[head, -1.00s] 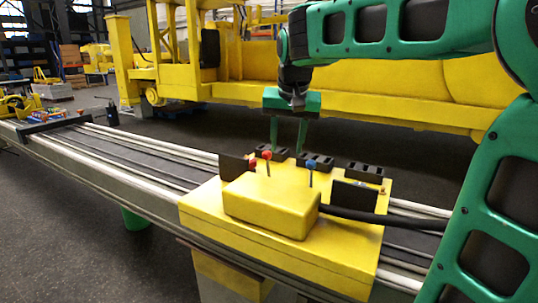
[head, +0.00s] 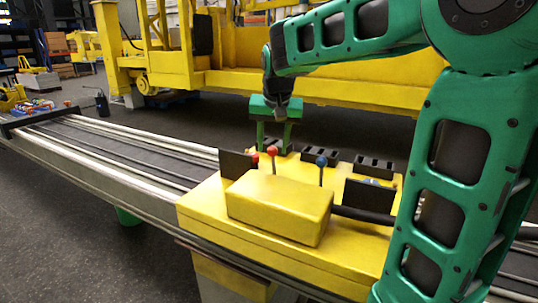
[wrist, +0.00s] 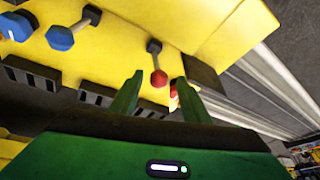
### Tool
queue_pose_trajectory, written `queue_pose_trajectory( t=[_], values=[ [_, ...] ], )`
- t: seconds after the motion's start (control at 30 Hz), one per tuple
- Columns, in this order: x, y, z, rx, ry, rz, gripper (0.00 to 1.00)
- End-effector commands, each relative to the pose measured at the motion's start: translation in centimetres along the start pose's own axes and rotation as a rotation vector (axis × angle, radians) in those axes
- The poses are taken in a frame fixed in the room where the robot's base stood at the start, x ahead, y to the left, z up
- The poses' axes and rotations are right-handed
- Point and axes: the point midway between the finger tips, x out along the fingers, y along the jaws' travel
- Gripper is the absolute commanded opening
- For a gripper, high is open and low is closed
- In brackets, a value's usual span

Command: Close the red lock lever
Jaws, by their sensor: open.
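A red-knobbed lever (head: 272,151) stands on the yellow box (head: 211,207), near its back edge. In the wrist view its red knob (wrist: 159,79) appears between the two fingers, on a thin dark rod. A second red piece (head: 255,159) stands just left of it in the head view; in the wrist view it is mostly hidden behind one finger. My gripper (head: 275,143) is open and points down behind the lever. In the wrist view my gripper (wrist: 158,82) has its fingers on either side of the knob, with no clear contact.
A blue-knobbed lever (head: 321,162) stands to the right. Dark upright plates (head: 236,164) and black slotted blocks (head: 320,154) line the box.

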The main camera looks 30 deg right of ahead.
Motion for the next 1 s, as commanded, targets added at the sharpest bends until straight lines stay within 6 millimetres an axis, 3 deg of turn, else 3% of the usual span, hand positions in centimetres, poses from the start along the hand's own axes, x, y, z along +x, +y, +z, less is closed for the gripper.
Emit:
queue_pose_trajectory(
  t=[0.1, 0.3, 0.67, 0.87, 1.0],
  values=[
    [1.9, 0.2, 0.0, 0.002, -0.003, 0.002, 0.43],
    [3.7, 0.2, 0.0, 0.001, -0.001, 0.001, 0.43],
    [4.2, 0.2, -0.1, 0.002, 0.0, 0.0, 0.43],
    [4.2, 0.2, -0.1, 0.002, 0.0, 0.0, 0.0],
    [4.2, 0.1, -0.1, 0.001, 0.0, 0.0, 0.0]
  ],
)
